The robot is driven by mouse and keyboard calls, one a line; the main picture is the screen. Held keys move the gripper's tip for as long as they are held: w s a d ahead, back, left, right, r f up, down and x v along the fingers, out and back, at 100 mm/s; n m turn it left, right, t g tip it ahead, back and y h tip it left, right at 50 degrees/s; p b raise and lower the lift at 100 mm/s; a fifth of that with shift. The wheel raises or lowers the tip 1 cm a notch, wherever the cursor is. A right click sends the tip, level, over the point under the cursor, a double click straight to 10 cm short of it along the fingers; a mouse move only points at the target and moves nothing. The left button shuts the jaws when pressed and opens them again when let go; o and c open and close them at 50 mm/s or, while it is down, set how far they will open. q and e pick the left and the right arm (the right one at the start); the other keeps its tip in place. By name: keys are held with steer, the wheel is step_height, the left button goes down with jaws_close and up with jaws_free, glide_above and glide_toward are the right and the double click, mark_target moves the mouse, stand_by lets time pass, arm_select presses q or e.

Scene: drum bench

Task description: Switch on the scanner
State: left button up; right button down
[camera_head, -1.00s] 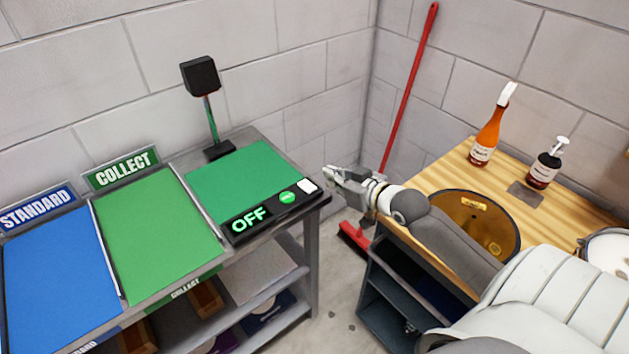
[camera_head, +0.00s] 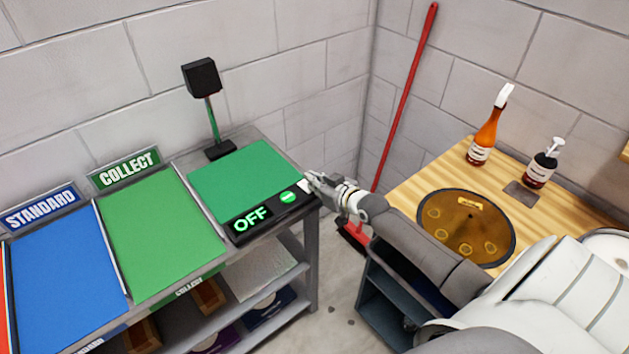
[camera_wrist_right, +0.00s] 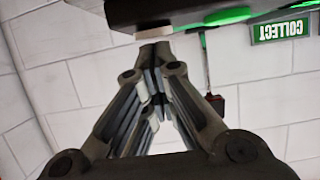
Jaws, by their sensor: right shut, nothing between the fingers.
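The scanner (camera_head: 243,168) has a green pad on the bench, with a dark front panel reading OFF (camera_head: 251,219) in lit letters. A round green button (camera_head: 288,197) sits right of the word. A white switch (camera_head: 304,187) at the panel's right end is partly hidden by my right gripper (camera_head: 309,180). That gripper is shut and empty, its tips at or very near the switch; I cannot tell whether they touch. In the right wrist view, the closed fingertips (camera_wrist_right: 155,47) are right by a pale block (camera_wrist_right: 155,34), apparently the switch, at the dark panel's edge. My left gripper is out of view.
A black scanner head (camera_head: 201,76) stands on a post behind the pad. Green COLLECT (camera_head: 160,235) and blue STANDARD (camera_head: 65,265) areas lie left. A wooden table (camera_head: 450,183) right holds a cymbal (camera_head: 466,228) and bottles. A red broom (camera_head: 404,100) leans in the corner.

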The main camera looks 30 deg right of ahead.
steer(key=shift+f, duration=0.1)
steer(key=f+b, duration=0.1)
steer(key=b, duration=0.1)
steer(key=shift+s+f+t+b, duration=0.15)
steer(key=shift+t+b, duration=0.2)
steer(key=shift+t, duration=0.05)
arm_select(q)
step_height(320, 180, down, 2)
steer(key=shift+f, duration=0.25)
arm_select(e)
steer(key=shift+r, duration=0.25)
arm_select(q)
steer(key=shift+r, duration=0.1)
arm_select(e)
steer(key=shift+r, duration=0.1)
steer(key=shift+r+p, duration=0.25)
steer(key=shift+p, duration=0.25)
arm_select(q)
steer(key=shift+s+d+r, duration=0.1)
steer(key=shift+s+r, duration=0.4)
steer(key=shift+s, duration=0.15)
arm_select(e)
steer(key=r+v, duration=0.1)
steer(key=v, duration=1)
steer(key=shift+r, duration=0.15)
